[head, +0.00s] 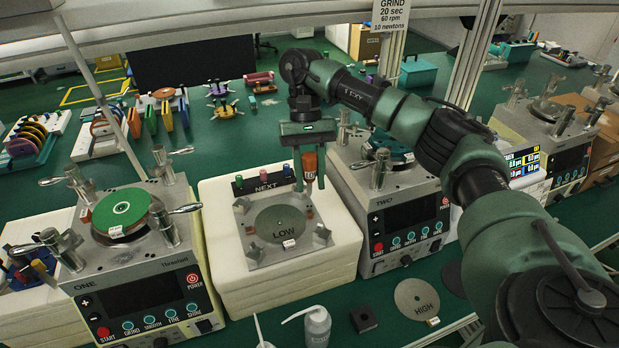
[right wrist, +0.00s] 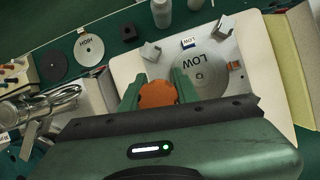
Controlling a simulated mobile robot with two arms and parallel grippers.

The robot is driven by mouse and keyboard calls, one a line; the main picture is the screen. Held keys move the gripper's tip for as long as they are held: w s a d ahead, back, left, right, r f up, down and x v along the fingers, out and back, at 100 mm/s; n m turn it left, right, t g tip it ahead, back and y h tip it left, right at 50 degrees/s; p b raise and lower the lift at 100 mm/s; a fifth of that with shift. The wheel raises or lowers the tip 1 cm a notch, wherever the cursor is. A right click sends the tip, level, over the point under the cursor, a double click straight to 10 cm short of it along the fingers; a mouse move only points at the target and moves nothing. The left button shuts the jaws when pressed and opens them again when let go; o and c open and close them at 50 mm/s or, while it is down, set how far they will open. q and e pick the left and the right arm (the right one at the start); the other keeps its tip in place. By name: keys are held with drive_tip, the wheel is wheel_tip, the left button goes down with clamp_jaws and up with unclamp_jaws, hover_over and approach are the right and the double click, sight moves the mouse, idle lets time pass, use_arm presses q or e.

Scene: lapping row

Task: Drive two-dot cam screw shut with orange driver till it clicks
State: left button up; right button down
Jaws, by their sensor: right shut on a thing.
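My right gripper (head: 309,178) is shut on the orange driver (head: 309,163) above the right rear corner of the grey metal fixture plate (head: 262,214). The driver points down and its orange end shows between the fingers in the right wrist view (right wrist: 158,95). A round plate marked LOW (head: 280,226) lies in the middle of the fixture. Small clamp blocks, such as the one at the right front (head: 322,237), sit at the fixture's corners. I cannot make out the two-dot mark, or whether the driver tip touches a screw. My left gripper is not in view.
The fixture rests on a cream foam block (head: 330,262). Lapping machine ONE (head: 137,256) stands left, machine TWO (head: 392,205) close on the right. Colored pegs on a NEXT strip stand behind. In front are a white bottle (head: 317,328), a black block (head: 363,319) and a HIGH disc (head: 416,299).

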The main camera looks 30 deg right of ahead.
sight(309, 195)
drive_tip(key=shift+f+b, duration=1.75)
drive_tip(key=shift+f, duration=0.35)
drive_tip(key=shift+f+b, duration=1.05)
drive_tip(key=shift+w+r+m+y, duration=0.15)
drive_tip(key=shift+m+y, duration=0.15)
drive_tip(key=shift+m, duration=0.5)
drive_tip(key=shift+m+t+y, duration=0.3)
drive_tip(key=shift+m, duration=0.5)
drive_tip(key=m, duration=0.2)
drive_tip(key=shift+m+t+y, duration=0.4)
drive_tip(key=m+t, duration=0.1)
drive_tip(key=m, duration=0.2)
drive_tip(key=shift+w+a+b, duration=0.15)
drive_tip(key=shift+b, duration=0.25)
drive_tip(key=m+t, duration=0.1)
drive_tip(key=m, duration=0.1)
drive_tip(key=m+t+b, duration=0.1)
drive_tip(key=m, duration=0.2)
drive_tip(key=shift+w+y, duration=0.2)
drive_tip(key=shift+y, duration=0.2)
drive_tip(key=m+t, duration=0.1)
drive_tip(key=m, duration=0.1)
drive_tip(key=m+b, duration=0.1)
drive_tip(key=m, duration=0.1)
drive_tip(key=m+t+h+b, duration=0.1)
drive_tip(key=m, duration=0.1)
drive_tip(key=shift+w+m+t, duration=0.25)
drive_tip(key=shift+m+t, duration=0.05)
